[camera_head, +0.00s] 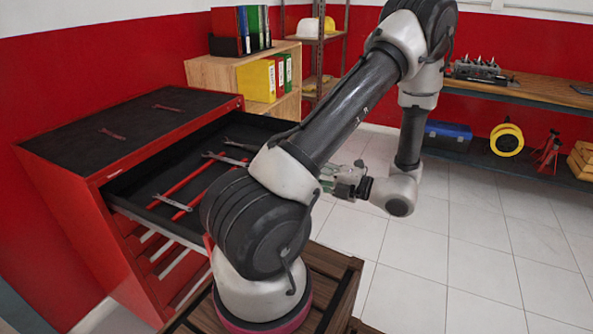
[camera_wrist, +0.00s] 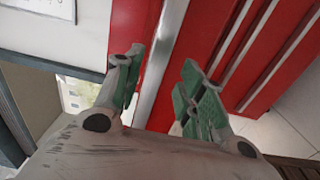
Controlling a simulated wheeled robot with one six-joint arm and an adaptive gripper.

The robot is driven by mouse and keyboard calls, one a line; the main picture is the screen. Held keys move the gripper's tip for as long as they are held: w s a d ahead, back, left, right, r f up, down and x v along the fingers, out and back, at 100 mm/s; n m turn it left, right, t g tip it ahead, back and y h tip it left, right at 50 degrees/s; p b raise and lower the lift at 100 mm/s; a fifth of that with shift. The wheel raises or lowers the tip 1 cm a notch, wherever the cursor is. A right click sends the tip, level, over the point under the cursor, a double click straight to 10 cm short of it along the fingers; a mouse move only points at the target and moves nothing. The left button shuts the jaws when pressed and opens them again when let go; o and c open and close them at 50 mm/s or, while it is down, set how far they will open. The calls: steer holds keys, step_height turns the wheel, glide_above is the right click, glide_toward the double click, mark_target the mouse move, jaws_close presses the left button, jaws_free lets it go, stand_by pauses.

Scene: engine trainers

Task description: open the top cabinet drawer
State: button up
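The red tool cabinet (camera_head: 115,238) stands at the left with its top drawer (camera_head: 160,230) pulled well out. Wrenches and red-handled tools lie on its dark floor. My arm hides much of the drawer's front. My gripper (camera_head: 345,180) is small and partly hidden beyond the drawer, to the right of my arm's lower links. In the wrist view my gripper (camera_wrist: 163,88) has its green-padded fingers apart. A silver strip (camera_wrist: 165,60) along a red front runs behind the gap between them. I see no clear contact with either finger.
A wooden shelf (camera_head: 220,72) with binders stands behind the cabinet. A workbench (camera_head: 540,92) runs along the right wall, with a blue toolbox (camera_head: 447,135) below. The tiled floor (camera_head: 450,240) at the right is clear. Closed drawers lie below the open one.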

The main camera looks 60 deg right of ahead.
steer(key=s, duration=0.7)
steer(key=shift+d, duration=0.25)
